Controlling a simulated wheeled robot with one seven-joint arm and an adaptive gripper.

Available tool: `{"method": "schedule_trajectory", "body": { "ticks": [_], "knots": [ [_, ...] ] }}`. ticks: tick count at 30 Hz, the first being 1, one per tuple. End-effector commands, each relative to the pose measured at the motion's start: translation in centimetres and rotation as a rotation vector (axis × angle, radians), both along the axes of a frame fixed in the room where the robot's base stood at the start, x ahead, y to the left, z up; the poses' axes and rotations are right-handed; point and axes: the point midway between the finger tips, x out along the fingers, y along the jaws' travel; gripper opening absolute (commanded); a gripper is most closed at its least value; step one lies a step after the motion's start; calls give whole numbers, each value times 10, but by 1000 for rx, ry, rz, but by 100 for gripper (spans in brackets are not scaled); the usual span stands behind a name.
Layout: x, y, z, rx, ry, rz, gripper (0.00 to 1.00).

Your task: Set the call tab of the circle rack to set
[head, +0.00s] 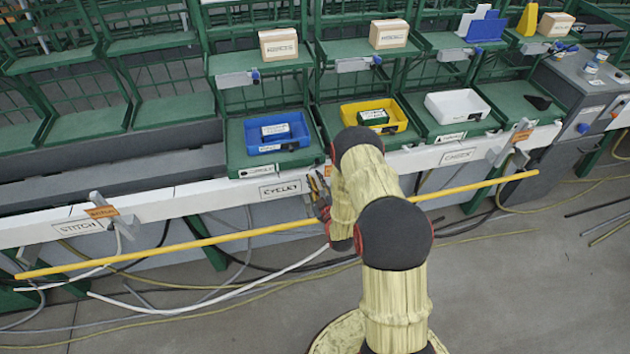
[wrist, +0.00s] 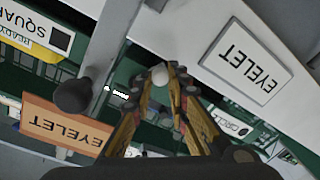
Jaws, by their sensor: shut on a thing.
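My gripper (wrist: 165,80) has its fingers closed in on a small pale round piece (wrist: 160,73) in the wrist view. The fingers hide much of it, and I cannot tell whether it is the call tab. The circle rack's label (wrist: 232,122) shows upside down at the right of the fingers, apart from them. In the head view my gripper (head: 318,190) is at the white rail, beside the EYELET sign (head: 280,190). No call tab is clearly readable in either view.
An orange EYELET plate (wrist: 62,128) and a dark knob (wrist: 73,97) are left of the fingers. A SQUARE label (wrist: 35,28) is at upper left. Blue (head: 275,132) and yellow (head: 372,117) bins stand behind the rail. A yellow bar (head: 150,250) runs in front.

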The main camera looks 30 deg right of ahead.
Motion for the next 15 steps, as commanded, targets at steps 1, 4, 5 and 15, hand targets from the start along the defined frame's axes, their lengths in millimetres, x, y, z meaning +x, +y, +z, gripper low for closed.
{"method": "schedule_trajectory", "body": {
  "ticks": [1, 4, 5, 15],
  "knots": [
    [0, 0, 0, 0, 1, 0, 0],
    [0, 0, 0, 1, 1, 0, 0],
    [0, 0, 0, 1, 1, 0, 18],
    [0, 0, 0, 2, 0, -1, 36]
  ]
}}
